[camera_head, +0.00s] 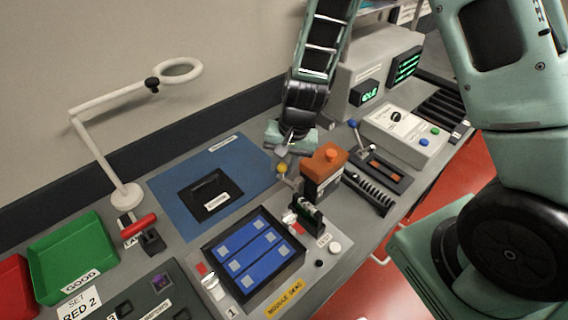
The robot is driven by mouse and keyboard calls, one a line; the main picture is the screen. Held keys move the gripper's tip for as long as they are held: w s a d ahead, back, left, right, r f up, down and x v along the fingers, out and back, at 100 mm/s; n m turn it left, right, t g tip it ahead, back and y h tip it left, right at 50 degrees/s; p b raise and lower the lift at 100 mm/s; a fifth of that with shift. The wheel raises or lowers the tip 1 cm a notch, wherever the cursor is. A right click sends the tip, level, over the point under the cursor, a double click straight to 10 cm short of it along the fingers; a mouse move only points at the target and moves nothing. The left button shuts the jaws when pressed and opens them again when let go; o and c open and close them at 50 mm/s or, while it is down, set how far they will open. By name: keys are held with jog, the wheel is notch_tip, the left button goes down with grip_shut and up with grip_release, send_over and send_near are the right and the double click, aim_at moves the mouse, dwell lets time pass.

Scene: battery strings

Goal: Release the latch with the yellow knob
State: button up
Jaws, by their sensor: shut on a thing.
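The yellow knob (281,168) is at the middle of the bench, on a short latch lever to the left of an orange-topped block (324,160). My gripper (282,154) comes down from above and is shut at the knob, with its fingertips at the knob's upper side. The exact contact is small and partly hidden by the fingers. The latch's lower part is partly hidden beside the block.
A blue mat (180,200) with a black tray lies left. A blue battery module (258,252) sits in front. A lever with a blue knob (353,124) and a grey control box (405,135) stand right. A white ring-topped arm (100,150) and green bin (72,250) are far left.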

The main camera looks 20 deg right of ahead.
aim_at(297, 178)
jog(key=o, duration=1)
jog(key=d+r, duration=0.1)
jog(key=r, duration=0.4)
jog(key=s+d+r, duration=0.1)
jog(key=r, duration=0.5)
jog(key=d+r, duration=0.1)
jog(key=r, duration=0.5)
jog(key=shift+s+r, duration=0.1)
jog(key=shift+s, duration=0.2)
